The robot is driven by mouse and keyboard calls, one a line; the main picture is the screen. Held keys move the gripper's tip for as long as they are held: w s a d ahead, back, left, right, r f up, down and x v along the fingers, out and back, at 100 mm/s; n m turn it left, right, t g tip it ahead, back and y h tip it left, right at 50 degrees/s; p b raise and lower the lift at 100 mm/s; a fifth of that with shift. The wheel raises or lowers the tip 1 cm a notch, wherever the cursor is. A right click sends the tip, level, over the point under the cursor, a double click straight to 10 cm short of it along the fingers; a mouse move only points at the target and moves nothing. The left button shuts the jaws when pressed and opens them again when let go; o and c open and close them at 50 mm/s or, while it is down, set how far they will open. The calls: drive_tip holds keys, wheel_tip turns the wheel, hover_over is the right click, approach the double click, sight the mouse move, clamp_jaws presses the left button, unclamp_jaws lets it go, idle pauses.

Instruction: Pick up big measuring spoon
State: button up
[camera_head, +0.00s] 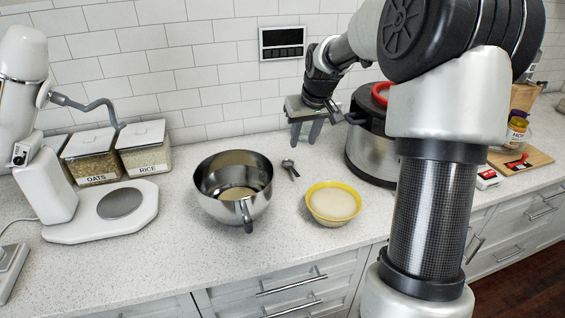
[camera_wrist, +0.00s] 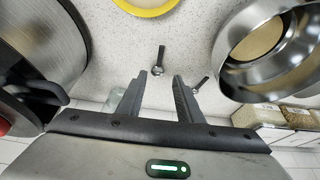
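Two small dark metal spoons lie on the speckled counter. One spoon (camera_wrist: 158,61) shows in the wrist view just beyond and between my fingertips. A second spoon (camera_wrist: 200,84) lies right of the right finger and is partly hidden by it. In the head view the spoons (camera_head: 290,169) sit close together between the steel bowl and the yellow-rimmed bowl. I cannot tell for sure which is the big measuring spoon. My gripper (camera_head: 305,142) is open and empty, pointing down above the counter behind the spoons. Its spread fingers (camera_wrist: 159,76) also show in the wrist view.
A steel mixing bowl (camera_head: 212,196) stands left of the spoons, a yellow-rimmed bowl (camera_head: 333,218) in front right. A large steel pot (camera_head: 369,158) stands right of my gripper. OATS (camera_head: 90,163) and RICE (camera_head: 145,155) containers stand at the back left.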

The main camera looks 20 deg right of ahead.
approach(294, 171)
drive_tip(key=x, duration=0.2)
drive_tip(key=shift+w+f, duration=0.25)
drive_tip(key=shift+x, duration=2.7)
drive_tip(key=shift+s, duration=0.2)
drive_tip(key=shift+c, duration=0.2)
clamp_jaws()
